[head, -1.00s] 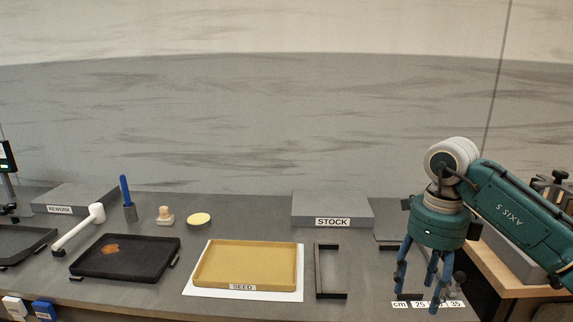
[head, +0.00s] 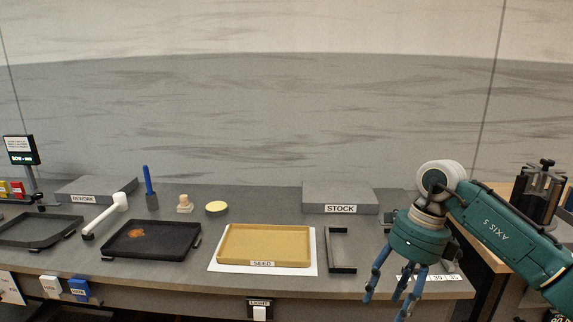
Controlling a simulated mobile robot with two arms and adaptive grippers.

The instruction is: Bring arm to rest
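My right arm comes in from the right in the head view. Its green gripper (head: 393,289) hangs over the front right part of the workbench (head: 190,273), with its blue fingers pointing down and spread apart. The gripper is open and nothing shows between the fingers. It is to the right of the black bracket (head: 342,268) and partly covers a printed ruler strip (head: 446,279). My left arm and gripper are not in view.
A yellow SEED tray (head: 264,245) lies on a white sheet. A black tray (head: 150,240) with an orange stain, a white-headed tool (head: 120,202) and a blue-handled brush (head: 149,185) are to the left. The grey STOCK block (head: 340,196) stands behind. A dark device (head: 535,195) stands at right.

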